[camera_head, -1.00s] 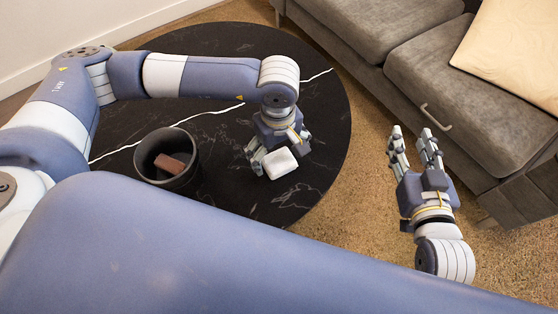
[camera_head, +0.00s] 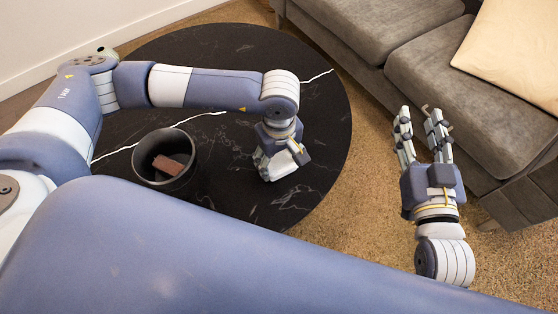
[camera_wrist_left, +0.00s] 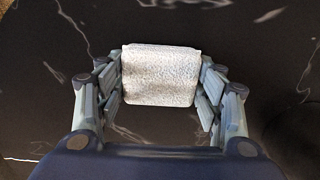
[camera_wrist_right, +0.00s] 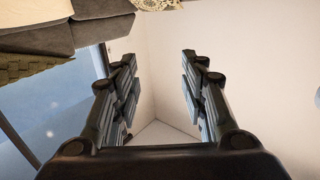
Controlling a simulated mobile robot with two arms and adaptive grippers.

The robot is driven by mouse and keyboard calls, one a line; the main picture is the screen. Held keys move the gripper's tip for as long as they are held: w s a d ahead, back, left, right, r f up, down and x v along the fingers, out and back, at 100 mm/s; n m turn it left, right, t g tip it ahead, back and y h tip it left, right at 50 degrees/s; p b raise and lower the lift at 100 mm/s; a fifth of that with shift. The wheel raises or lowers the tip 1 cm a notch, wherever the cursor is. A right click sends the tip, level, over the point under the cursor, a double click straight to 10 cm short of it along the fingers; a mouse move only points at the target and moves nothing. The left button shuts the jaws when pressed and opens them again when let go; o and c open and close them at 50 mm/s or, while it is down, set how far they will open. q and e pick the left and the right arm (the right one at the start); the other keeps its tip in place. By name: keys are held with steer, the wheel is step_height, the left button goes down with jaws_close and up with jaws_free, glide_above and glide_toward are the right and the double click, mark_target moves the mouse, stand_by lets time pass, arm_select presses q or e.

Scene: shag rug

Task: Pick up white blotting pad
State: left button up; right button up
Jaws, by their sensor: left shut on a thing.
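The white blotting pad (camera_wrist_left: 160,76) is a small white textured block between the two fingers of my left gripper (camera_wrist_left: 160,88) in the left wrist view. The left gripper is shut on it, with a finger against each side. In the head view the left gripper (camera_head: 284,168) is low over the black round table, and the pad (camera_head: 280,166) is partly hidden by the fingers. I cannot tell whether the pad touches the table. My right gripper (camera_head: 420,128) is open and empty beside the sofa; its parted fingers also show in the right wrist view (camera_wrist_right: 158,75).
The black marbled table (camera_head: 300,95) has bare room around the left gripper. A dark round pot (camera_head: 143,172) with a reddish-brown block (camera_head: 169,165) inside stands left of the pad. A grey sofa (camera_head: 440,90) with a cream cushion (camera_head: 515,55) is at the right, beyond the rug.

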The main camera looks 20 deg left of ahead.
mark_target(279, 161)
arm_select(q)
steer(key=shift+r, duration=0.2)
step_height(279, 161, up, 3)
steer(key=shift+r+p, duration=0.1)
steer(key=shift+p, duration=0.5)
steer(key=s, duration=0.8)
steer(key=shift+r+p, duration=0.35)
steer(key=s, duration=0.6)
steer(key=shift+s+r, duration=0.25)
steer(key=shift+s, duration=0.8)
arm_select(e)
steer(key=s+d+f+g+h, duration=0.1)
steer(key=s+d+f+g, duration=0.1)
steer(key=f+g, duration=0.3)
steer(key=shift+s+d+f+g+h, duration=0.25)
steer(key=shift+s+f, duration=0.65)
steer(key=shift+f, duration=1.35)
steer(key=shift+a, duration=0.1)
